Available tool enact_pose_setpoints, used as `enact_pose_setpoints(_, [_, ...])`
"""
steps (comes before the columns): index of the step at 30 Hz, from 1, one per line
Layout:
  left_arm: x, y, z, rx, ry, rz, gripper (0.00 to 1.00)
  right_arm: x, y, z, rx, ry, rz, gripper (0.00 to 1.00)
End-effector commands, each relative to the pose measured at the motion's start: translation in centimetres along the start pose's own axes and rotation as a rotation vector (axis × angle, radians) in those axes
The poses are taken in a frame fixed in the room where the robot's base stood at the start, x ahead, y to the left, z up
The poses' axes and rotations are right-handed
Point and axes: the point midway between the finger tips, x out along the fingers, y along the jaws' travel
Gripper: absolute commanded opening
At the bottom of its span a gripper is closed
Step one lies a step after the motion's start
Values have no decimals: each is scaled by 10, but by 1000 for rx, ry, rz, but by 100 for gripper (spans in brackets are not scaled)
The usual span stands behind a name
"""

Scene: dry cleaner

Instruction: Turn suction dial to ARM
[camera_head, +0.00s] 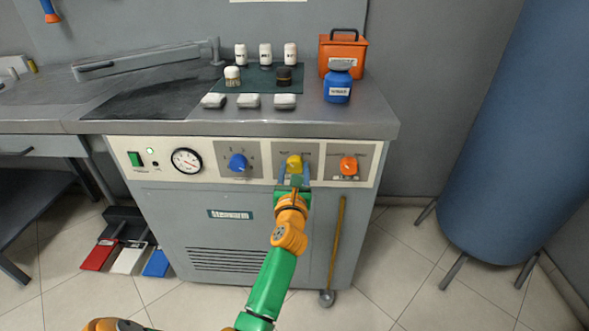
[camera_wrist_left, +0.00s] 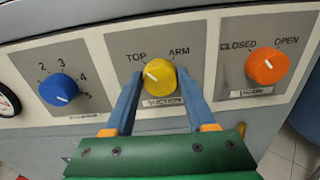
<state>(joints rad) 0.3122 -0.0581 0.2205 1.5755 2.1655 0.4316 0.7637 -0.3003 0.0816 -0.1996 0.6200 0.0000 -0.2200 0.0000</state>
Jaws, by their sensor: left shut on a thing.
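The yellow suction dial (camera_head: 294,162) is on the front panel of the grey machine. It also shows in the left wrist view (camera_wrist_left: 159,74), with TOP printed at its upper left, ARM at its upper right and SUCTION below. Its white mark points to the upper left, towards TOP. My left gripper (camera_head: 293,172) is shut on the yellow dial. In the left wrist view its blue fingers (camera_wrist_left: 158,88) lie on the dial's left and right sides. My right gripper is not in view.
A blue numbered dial (camera_head: 237,162) is left of the suction dial, and an orange CLOSED/OPEN dial (camera_head: 348,165) is right of it. A gauge (camera_head: 187,160) and a green switch (camera_head: 135,159) are further left.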

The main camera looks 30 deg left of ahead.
Motion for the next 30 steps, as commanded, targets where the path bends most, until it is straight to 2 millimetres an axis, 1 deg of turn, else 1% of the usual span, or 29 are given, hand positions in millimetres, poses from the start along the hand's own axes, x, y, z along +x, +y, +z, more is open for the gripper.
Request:
enact_pose_setpoints(8, [0,-1,2,178,4,-2,0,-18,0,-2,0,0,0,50])
enact_pose_setpoints(18, [0,-2,1,498,5,-2,0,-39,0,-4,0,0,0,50])
enact_pose_setpoints(30, [0,-4,-1,879,4,-3,0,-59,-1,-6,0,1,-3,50])
